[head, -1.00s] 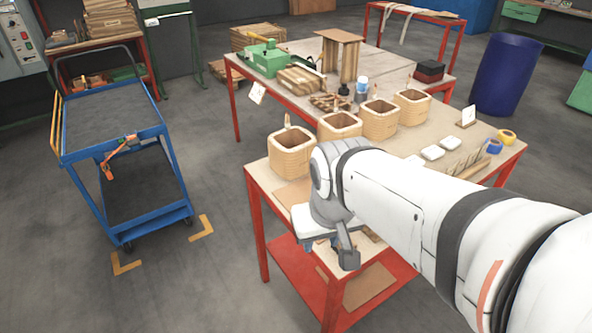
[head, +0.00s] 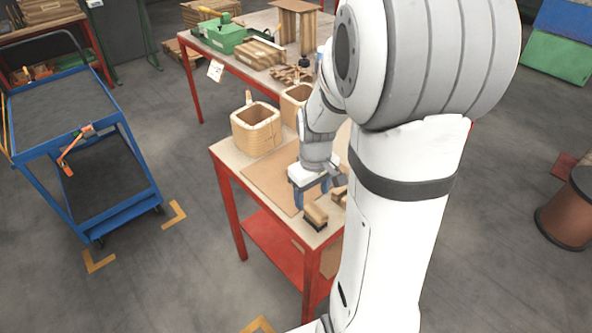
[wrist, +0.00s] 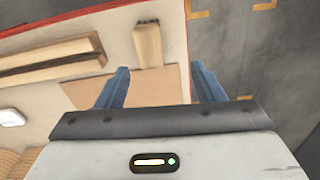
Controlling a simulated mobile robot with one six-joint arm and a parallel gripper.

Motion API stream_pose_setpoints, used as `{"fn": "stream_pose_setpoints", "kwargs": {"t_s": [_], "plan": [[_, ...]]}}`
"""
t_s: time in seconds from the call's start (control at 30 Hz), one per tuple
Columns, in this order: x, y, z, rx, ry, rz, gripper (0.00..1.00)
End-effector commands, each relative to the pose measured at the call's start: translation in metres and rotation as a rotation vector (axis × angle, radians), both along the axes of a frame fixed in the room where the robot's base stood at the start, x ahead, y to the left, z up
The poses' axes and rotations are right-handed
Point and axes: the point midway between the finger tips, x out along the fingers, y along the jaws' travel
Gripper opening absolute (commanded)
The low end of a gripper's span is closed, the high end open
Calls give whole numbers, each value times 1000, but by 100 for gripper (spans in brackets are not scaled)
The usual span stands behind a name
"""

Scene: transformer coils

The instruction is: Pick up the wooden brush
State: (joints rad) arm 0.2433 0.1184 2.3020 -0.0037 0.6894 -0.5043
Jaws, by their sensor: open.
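The wooden brush (head: 316,216) is a small wooden block with dark bristles underneath. It rests near the front corner of the red-framed table. In the wrist view it appears as an upright-looking wooden block (wrist: 147,42) just beyond my fingertips, close to the red table edge. My gripper (wrist: 160,82) is open, with its two blue fingers apart and nothing between them but the brown board below. In the head view my gripper (head: 312,193) hangs low over the table, just behind the brush, partly hidden by my wrist.
A brown board (head: 268,182) lies flat under my gripper. Wooden bars (wrist: 50,62) lie left of the brush in the wrist view. A blue cart (head: 75,150) stands at left.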

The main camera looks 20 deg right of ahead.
Motion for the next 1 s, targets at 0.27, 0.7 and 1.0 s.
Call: {"fn": "stream_pose_setpoints", "kwargs": {"t_s": [0.27, 0.7, 1.0], "plan": [[9, -22, -34, 10, 34, 45, 62], [9, -16, -86, 11, 36, 47, 62], [10, -16, -107, 10, 31, 47, 62]]}}
